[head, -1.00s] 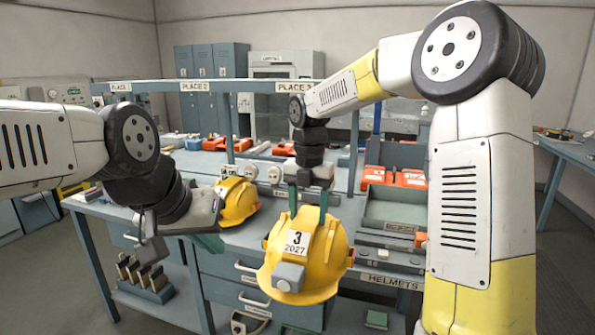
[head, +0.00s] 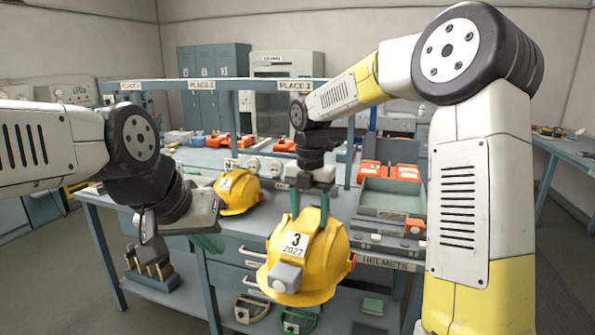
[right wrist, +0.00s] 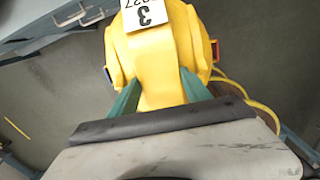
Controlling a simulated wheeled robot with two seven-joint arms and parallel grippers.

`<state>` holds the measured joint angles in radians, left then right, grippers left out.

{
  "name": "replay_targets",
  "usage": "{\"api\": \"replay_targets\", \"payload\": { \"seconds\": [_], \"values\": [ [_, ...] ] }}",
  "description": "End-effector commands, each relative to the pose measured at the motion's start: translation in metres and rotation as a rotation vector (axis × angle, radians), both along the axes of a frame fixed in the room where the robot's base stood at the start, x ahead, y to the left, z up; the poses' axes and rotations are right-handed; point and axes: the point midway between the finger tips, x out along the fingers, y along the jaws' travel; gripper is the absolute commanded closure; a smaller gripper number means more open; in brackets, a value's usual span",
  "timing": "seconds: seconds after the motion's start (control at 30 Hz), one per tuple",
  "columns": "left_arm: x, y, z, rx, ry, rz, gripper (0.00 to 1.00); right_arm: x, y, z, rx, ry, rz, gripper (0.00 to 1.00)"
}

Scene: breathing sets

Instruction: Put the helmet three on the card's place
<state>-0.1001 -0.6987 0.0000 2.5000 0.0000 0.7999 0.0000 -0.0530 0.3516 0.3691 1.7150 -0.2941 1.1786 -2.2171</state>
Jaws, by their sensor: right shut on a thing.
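Helmet three (head: 308,262) is yellow, with a white label reading "3 2027" and a grey lamp block on its front. My right gripper (head: 310,212) is shut on its top and holds it in the air in front of the bench. In the right wrist view, green fingers clasp the ridge of the helmet (right wrist: 162,75). My left gripper (head: 205,235) hangs at the bench's front left; its fingers are partly hidden and I cannot tell their opening. Place signs (head: 202,85) run along the rail above the bench. I cannot make out a card.
Another yellow helmet (head: 238,192) sits on the bench (head: 270,208), behind my left gripper. Orange items and a grey tray (head: 385,200) stand at the right, above a "HELMETS" label (head: 392,264). Padlock-like items (head: 250,308) lie on the lower shelf.

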Motion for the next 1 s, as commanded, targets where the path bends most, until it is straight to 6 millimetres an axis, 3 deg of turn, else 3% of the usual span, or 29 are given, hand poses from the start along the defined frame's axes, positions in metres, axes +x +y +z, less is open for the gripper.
{"api": "replay_targets", "payload": {
  "seconds": [0.27, 0.57, 0.77, 1.0],
  "values": [
    [0.000, 0.000, 0.000, 0.000, -0.001, 0.000, 1.00, 0.003, -0.007, -0.014, 0.000, -0.001, -0.169, 1.00],
    [0.000, 0.000, 0.000, 0.000, -0.001, 0.000, 1.00, 0.006, -0.021, -0.042, 0.000, 0.000, -0.492, 1.00],
    [0.000, 0.000, 0.000, 0.000, -0.001, 0.000, 1.00, 0.008, -0.036, -0.068, 0.000, 0.000, -0.812, 1.00],
    [0.000, 0.000, 0.000, 0.000, -0.001, 0.000, 1.00, 0.006, -0.060, -0.109, -0.002, 0.002, -1.321, 1.00]
  ]
}}
